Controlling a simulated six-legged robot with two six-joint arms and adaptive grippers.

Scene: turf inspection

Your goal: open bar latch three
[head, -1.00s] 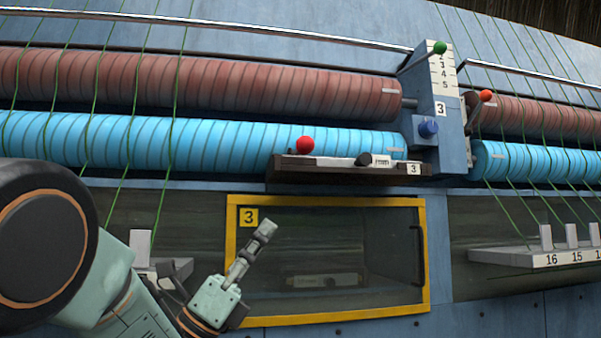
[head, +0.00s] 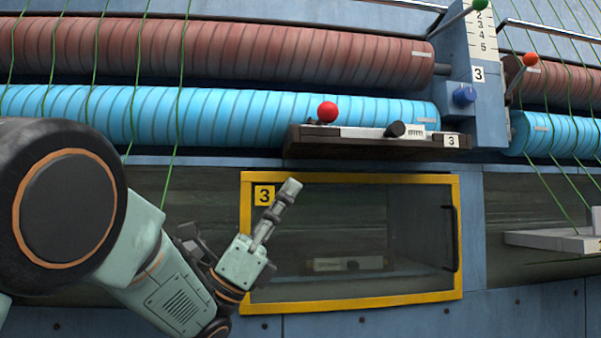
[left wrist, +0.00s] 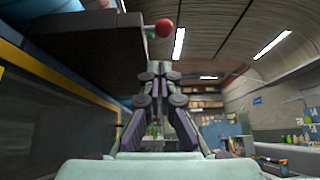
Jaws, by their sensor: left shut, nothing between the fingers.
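The dark bar latch labelled 3 (head: 370,147) runs along the front below the blue roller. A red ball knob (head: 327,112) stands at its left end, and a black knob (head: 396,129) sits farther right. My left gripper (head: 290,188) points up in front of the yellow-framed window, below the bar and left of its middle. It is shut and empty, apart from the red knob. In the left wrist view the closed fingers (left wrist: 160,72) point up, with the red knob (left wrist: 164,28) just beyond their tips and the bar's dark underside (left wrist: 85,35) at upper left. My right gripper is out of view.
The yellow-framed window (head: 365,299) with a black handle (head: 450,238) lies behind my gripper. A blue post (head: 485,110) with a blue knob (head: 464,96) stands right of the bar. A grey numbered shelf (head: 555,240) juts out at right. Green strands cross the rollers.

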